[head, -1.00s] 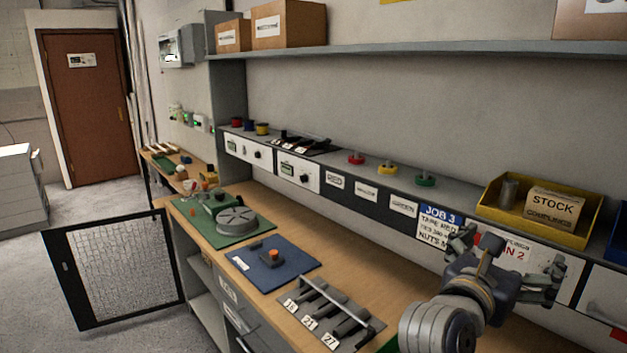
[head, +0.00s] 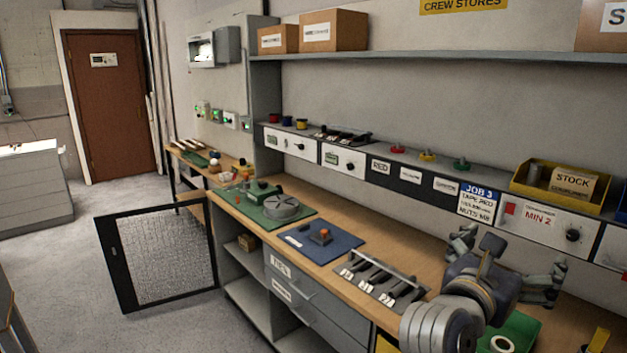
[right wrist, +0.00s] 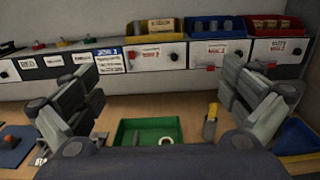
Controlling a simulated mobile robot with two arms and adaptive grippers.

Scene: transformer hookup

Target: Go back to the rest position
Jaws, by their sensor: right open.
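My right gripper (head: 508,264) is raised over the right part of the wooden workbench (head: 420,258) in the head view. In the right wrist view the right gripper (right wrist: 155,100) has its fingers spread wide, with nothing between them. Beyond and below the fingers, a green tray (right wrist: 128,130) with a white ring in it sits on the bench. My left gripper is not in either view.
A wire-mesh door (head: 165,256) stands open at the bench's left front. A green mat (head: 235,203), a blue mat (head: 345,246) and a tool rack (head: 372,279) lie on the bench. A yellow bin (head: 520,200) sits on the ledge. Floor at left is clear.

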